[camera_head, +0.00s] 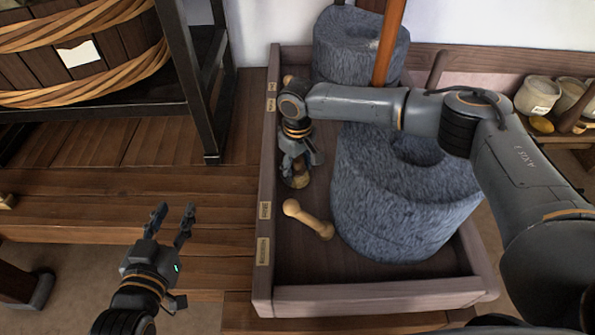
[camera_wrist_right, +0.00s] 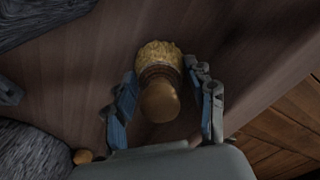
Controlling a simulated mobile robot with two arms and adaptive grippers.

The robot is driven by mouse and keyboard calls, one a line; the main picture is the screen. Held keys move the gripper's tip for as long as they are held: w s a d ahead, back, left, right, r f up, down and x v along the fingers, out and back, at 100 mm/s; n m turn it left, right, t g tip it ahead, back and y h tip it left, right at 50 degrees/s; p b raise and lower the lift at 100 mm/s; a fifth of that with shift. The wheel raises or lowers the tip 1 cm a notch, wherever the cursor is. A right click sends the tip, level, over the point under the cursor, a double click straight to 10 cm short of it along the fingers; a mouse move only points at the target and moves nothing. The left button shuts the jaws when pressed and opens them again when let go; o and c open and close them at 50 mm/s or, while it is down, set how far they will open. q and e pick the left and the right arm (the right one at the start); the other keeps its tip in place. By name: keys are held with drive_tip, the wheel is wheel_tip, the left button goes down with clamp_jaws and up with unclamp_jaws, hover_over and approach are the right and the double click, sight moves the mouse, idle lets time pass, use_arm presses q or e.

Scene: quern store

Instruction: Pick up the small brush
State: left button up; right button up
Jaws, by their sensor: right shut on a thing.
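The small brush has a rounded wooden handle and a tan bristle head; it shows in the right wrist view (camera_wrist_right: 160,98) between my right gripper's fingers. In the head view, the brush (camera_head: 297,180) is partly hidden under that gripper, inside the wooden tray along its left side. My right gripper (camera_head: 300,168) points down and is shut on the brush. Its two blue-grey fingers flank the handle in the wrist view. I cannot tell whether the brush touches the tray floor. My left gripper (camera_head: 176,211) is open and empty over the wooden floor, left of the tray.
The tray (camera_head: 370,298) has low walls with small labels. Inside are a large grey quern stone (camera_head: 385,205), another stone (camera_head: 345,45) behind, and a wooden dumbbell-shaped tool (camera_head: 308,220) near the brush. A brown pole (camera_head: 389,45) rises at the back. A black frame (camera_head: 190,75) stands left.

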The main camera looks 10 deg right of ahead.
drive_tip(key=shift+r, duration=0.15)
wheel_tip(320, 180, up, 4)
drive_tip(key=shift+r+p, duration=0.25)
drive_tip(key=shift+p, duration=0.7)
wheel_tip(320, 180, up, 4)
drive_tip(key=shift+r+p, duration=0.25)
drive_tip(key=shift+p, duration=0.4)
use_arm(q)
drive_tip(key=s+a+f+g+y, duration=0.2)
drive_tip(key=s+a+f+g, duration=0.2)
drive_tip(key=s+f+g, duration=0.5)
drive_tip(key=shift+s+a+f, duration=0.25)
drive_tip(key=shift+s+f, duration=0.45)
drive_tip(key=shift+s, duration=0.5)
use_arm(e)
drive_tip(key=shift+r, duration=0.35)
drive_tip(key=o, duration=0.7)
drive_tip(key=shift+c, duration=0.2)
drive_tip(key=c, duration=0.5)
use_arm(q)
drive_tip(key=shift+f, duration=0.1)
use_arm(e)
drive_tip(key=shift+r, duration=0.1)
